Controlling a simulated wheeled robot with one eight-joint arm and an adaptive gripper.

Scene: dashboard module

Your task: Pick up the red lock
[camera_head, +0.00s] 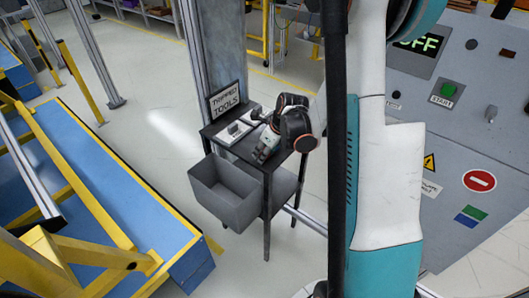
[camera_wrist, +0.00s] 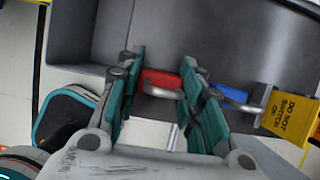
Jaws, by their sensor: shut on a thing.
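The red lock (camera_wrist: 161,79) is in the wrist view, between the two green-padded fingers of my gripper (camera_wrist: 162,68). My gripper is shut on it, with its metal shackle towards the palm. A blue lock (camera_wrist: 231,93) lies just right of the fingers, apart from the red one. In the head view, the dark end of my arm is over the small dark table (camera_head: 222,128). The red lock cannot be made out there.
A yellow tag reading "DO NOT SWITCH ON" (camera_wrist: 290,115) is right of the blue lock. A grey bin (camera_head: 228,193) hangs at the table's front. A "TOOLS" sign (camera_head: 226,99) stands at its back. A grey control panel (camera_head: 460,140) is on the right.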

